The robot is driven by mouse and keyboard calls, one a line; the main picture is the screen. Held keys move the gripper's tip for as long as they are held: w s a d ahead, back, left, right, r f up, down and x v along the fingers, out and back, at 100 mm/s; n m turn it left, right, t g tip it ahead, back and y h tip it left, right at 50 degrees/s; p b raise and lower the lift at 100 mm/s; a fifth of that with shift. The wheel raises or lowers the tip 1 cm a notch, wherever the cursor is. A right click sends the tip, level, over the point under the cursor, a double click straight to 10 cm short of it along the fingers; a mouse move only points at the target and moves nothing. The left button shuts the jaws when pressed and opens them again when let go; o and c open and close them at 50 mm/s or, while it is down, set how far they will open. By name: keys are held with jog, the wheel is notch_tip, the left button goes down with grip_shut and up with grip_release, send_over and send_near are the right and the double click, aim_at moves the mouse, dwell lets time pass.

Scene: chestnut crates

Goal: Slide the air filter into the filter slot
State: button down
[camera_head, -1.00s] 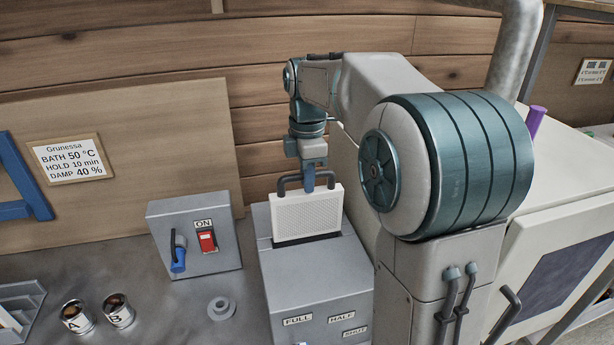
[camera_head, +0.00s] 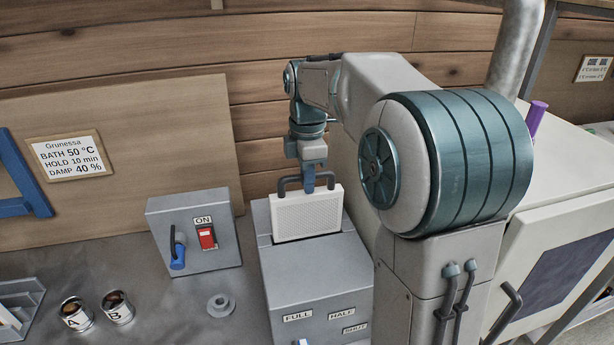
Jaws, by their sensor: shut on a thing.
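The air filter (camera_head: 306,214) is a white perforated panel with a dark handle on top. It stands upright, with its lower edge at the dark filter slot (camera_head: 265,240) in the top of the grey box (camera_head: 310,270). How deep its lower edge sits is hidden. My gripper (camera_head: 309,184) is directly above the filter, pointing down, with blue fingers shut on its handle.
A grey switch box (camera_head: 217,258) with a red ON switch (camera_head: 206,237) stands left of the box. Two tins (camera_head: 77,317) and a grey ring (camera_head: 220,305) are on the bench. A white cabinet (camera_head: 555,215) is at the right.

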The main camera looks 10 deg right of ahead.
aim_at(307, 219)
jog(key=shift+f+b, duration=3.9)
jog(key=shift+f, duration=2.1)
jog(key=c, duration=1.3)
grip_release()
jog(key=shift+r, duration=0.1)
notch_tip(307, 219, up, 14)
jog(key=shift+f+p, duration=0.1)
jog(key=shift+p, duration=0.3)
jog(key=shift+a, duration=0.1)
